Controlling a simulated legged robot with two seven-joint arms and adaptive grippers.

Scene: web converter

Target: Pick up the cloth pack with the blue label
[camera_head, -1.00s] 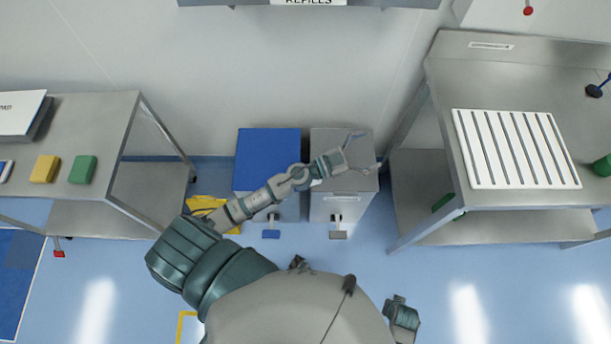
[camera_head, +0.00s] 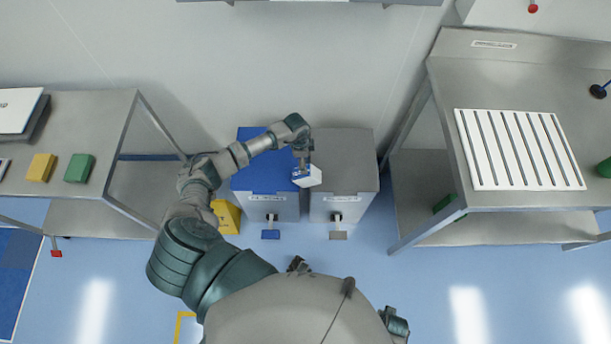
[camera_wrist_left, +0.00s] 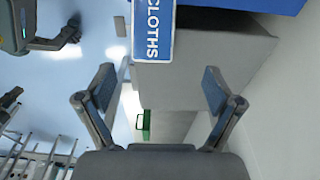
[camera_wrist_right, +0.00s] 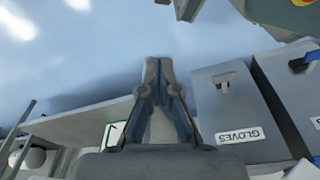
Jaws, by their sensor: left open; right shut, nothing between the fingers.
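The cloth pack (camera_head: 308,178) is a small white block with a blue label. In the head view it lies at or above the seam between two bins; I cannot tell whether it rests on a lid. In the left wrist view its blue "CLOTHS" label (camera_wrist_left: 153,32) shows at the top, ahead of the fingertips; the rest is cut off. My left gripper (camera_head: 302,160) points down right at the pack. Its fingers are spread in the left wrist view (camera_wrist_left: 158,80), with nothing gripped. My right gripper (camera_wrist_right: 158,68) is shut and empty, away from the pack.
A blue-lidded bin (camera_head: 252,178) and a grey bin (camera_head: 346,160) stand against the wall. A steel table (camera_head: 100,115) with yellow (camera_head: 41,167) and green (camera_head: 79,168) blocks is left. A steel bench (camera_head: 440,75) with a white slotted board (camera_head: 522,150) is right.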

